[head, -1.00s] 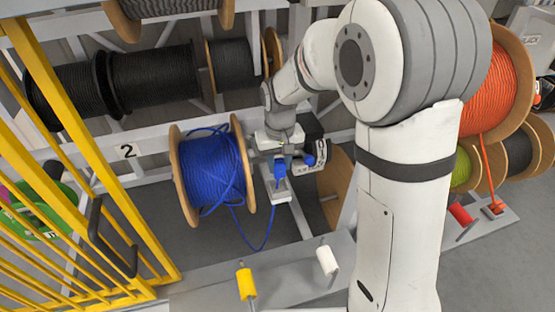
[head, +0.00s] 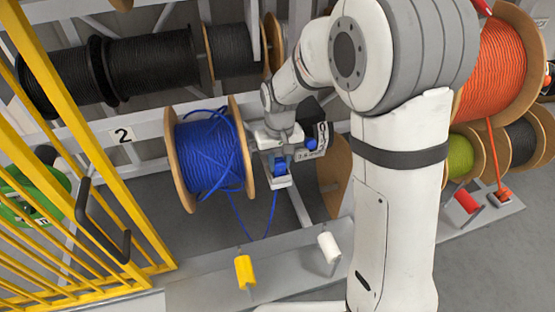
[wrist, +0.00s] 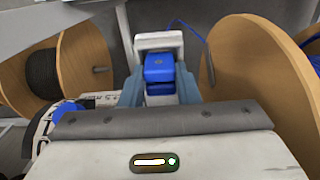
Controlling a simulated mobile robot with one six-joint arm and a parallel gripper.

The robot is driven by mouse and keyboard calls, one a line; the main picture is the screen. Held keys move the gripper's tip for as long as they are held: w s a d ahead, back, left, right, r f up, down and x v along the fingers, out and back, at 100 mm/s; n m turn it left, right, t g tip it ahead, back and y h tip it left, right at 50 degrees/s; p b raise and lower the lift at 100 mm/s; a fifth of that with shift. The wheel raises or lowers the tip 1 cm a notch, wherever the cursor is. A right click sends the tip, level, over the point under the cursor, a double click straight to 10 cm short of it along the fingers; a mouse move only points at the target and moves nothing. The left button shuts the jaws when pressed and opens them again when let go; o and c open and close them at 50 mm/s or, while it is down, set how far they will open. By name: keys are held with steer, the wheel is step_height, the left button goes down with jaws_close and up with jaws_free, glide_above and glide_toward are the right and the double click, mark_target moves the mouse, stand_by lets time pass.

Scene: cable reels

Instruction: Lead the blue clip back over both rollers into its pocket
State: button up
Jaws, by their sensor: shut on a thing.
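The blue clip (head: 280,168) is held between the fingers of my gripper (head: 279,163), beside the blue cable reel (head: 207,157). The wrist view shows the clip (wrist: 160,68) between both fingertips, at a white pocket-like holder (wrist: 160,40). This holder (head: 278,182) shows just below the clip in the head view. I cannot tell whether the clip is seated in it. The blue cable (head: 236,218) hangs in a slack loop from reel to clip. The yellow roller (head: 244,271) and white roller (head: 329,247) stand on the front rail; the cable is not seen crossing them.
A yellow barrier (head: 100,200) stands at the left. Black reels (head: 150,62) lie behind. A wooden reel flange (head: 333,178) is close to the right of my gripper. The orange reel (head: 503,65) and a red roller (head: 466,202) are at the right.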

steer(key=o, duration=1)
steer(key=shift+o, duration=0.2)
step_height(320, 180, up, 8)
steer(key=shift+f+b, duration=0.1)
steer(key=shift+b, duration=0.35)
